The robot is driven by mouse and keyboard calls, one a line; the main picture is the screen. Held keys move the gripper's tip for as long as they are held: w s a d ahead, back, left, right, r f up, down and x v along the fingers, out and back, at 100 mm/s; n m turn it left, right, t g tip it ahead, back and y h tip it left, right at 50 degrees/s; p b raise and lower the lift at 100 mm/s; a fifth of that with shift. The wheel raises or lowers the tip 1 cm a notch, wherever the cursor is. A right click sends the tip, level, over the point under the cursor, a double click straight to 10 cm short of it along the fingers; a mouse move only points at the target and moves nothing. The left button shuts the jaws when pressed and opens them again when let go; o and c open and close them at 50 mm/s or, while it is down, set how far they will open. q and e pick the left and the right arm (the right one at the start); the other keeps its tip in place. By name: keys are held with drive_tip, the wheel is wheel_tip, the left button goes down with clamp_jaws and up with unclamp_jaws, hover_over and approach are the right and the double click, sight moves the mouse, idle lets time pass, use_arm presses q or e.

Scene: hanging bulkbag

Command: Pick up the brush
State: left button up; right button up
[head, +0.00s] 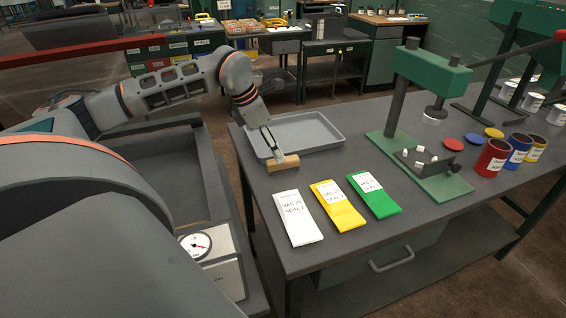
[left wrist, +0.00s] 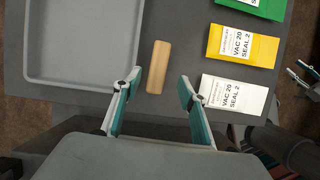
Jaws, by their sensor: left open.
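The brush shows as a light wooden block (head: 284,164) lying on the grey workbench (head: 258,187), close to the near left corner of the tray. In the left wrist view the wooden block (left wrist: 159,67) lies ahead of the two fingertips, roughly in line with the gap between them. Bristles are not visible. My left gripper (head: 268,146) reaches down over the block in the head view. In the left wrist view the gripper (left wrist: 159,88) is open, with nothing between its fingers.
A shallow grey tray (head: 318,128) sits just behind the block. White (head: 298,217), yellow (head: 338,205) and green (head: 374,194) labelled packets lie to the right. A green press (head: 428,75) and labelled cans (head: 491,157) stand further right.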

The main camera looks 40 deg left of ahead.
sight(283, 166)
use_arm(q)
drive_tip(key=x, duration=0.5)
drive_tip(key=shift+w+f, duration=0.1)
drive_tip(key=shift+w, duration=0.2)
drive_tip(key=shift+w+d+f, duration=0.1)
drive_tip(key=shift+w+f, duration=0.05)
drive_tip(key=shift+f, duration=0.25)
drive_tip(key=shift+f, duration=0.25)
clamp_jaws()
